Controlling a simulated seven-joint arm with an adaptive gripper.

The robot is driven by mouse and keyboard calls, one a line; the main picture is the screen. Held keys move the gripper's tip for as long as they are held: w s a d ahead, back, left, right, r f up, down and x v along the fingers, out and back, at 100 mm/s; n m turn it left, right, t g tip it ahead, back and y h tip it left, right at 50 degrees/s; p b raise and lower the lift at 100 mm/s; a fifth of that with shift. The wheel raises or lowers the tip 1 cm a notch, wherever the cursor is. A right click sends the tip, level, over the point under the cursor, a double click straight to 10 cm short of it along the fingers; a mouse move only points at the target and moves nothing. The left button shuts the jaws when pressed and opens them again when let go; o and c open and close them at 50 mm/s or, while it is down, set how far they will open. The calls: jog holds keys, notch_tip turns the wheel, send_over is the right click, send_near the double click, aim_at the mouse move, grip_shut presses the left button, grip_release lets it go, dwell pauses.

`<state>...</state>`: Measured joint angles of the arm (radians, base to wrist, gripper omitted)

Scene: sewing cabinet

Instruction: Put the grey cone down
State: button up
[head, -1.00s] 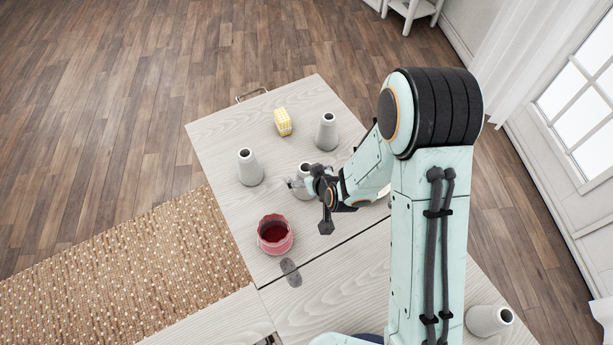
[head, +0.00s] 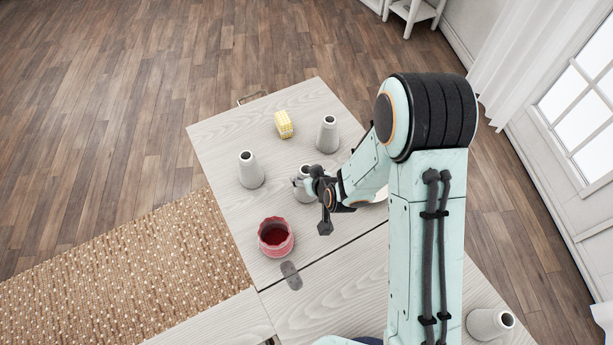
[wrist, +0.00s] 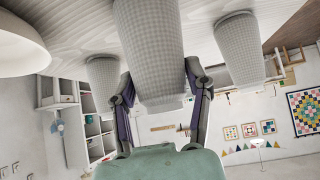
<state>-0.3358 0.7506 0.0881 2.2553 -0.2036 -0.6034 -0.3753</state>
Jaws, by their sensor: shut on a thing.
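My gripper (wrist: 158,88) is shut on a grey cone (wrist: 148,45), with one finger on each side of it in the wrist view. In the head view this cone (head: 304,193) stands upright on the tabletop or very close over it, partly covered by my gripper. The wrist view cuts off its base, so I cannot tell whether it touches the table. Other grey cones stand nearby: one to the left (head: 250,171), one behind (head: 327,135), and one at the lower right (head: 485,323).
A pink-red bowl (head: 287,246) stands in front of the held cone. A yellow block (head: 284,124) is near the back. A dark grey oval thing (head: 291,277) lies by the table seam. The pale wooden table (head: 222,131) has bare room at its left.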

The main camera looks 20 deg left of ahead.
notch_tip(320, 180, up, 14)
jog(key=r, duration=0.1)
jog(key=s+d+f+m+t+h, duration=0.1)
jog(key=d+f+m+h, duration=0.2)
jog(key=d+m+h, duration=0.35)
jog(key=d+f+m+h, duration=0.25)
jog(key=d+m, duration=0.45)
jog(key=d, duration=0.5)
jog(key=s+d+r+m+g+h, duration=0.5)
jog(key=s+d+m+g, duration=0.7)
jog(key=m, duration=0.5)
jog(key=shift+t, duration=0.3)
jog(key=f, duration=0.4)
jog(key=w+f, duration=0.1)
jog(key=f, duration=0.9)
jog(key=shift+w+d+f, duration=0.2)
jog(key=shift+d, duration=0.15)
